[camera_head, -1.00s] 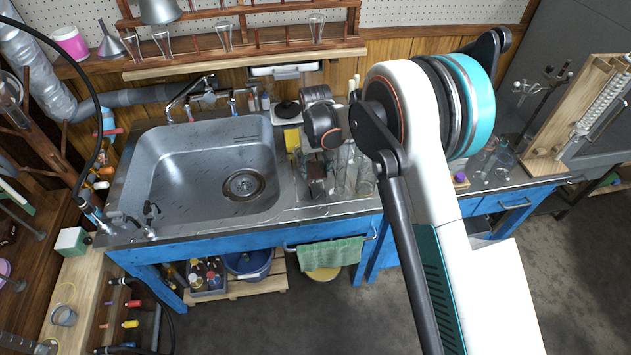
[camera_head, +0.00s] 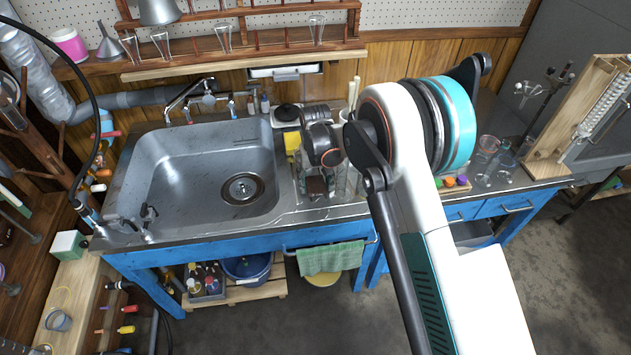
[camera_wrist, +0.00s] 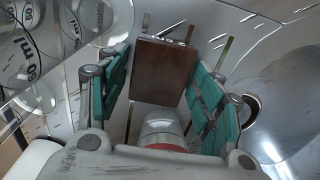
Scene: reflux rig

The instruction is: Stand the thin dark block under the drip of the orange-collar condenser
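The thin dark block (camera_wrist: 162,72) is a brown slab upright between the teal finger pads of my gripper (camera_wrist: 164,62) in the wrist view. The fingers are spread on either side of it; whether a pad touches its edge I cannot tell. In the head view the block (camera_head: 317,186) stands on the counter just right of the sink, below my wrist, with the fingers mostly hidden. A glass coil condenser (camera_head: 606,97) is on a wooden stand (camera_head: 560,135) at the far right. Its collar colour and drip point cannot be made out.
Glass cylinders stand close beside the block and show in the wrist view (camera_wrist: 45,50). The sink (camera_head: 215,185) lies left. Vials with coloured caps (camera_head: 455,183) and beakers (camera_head: 488,147) occupy the counter toward the stand. Thin rods rise near the block.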

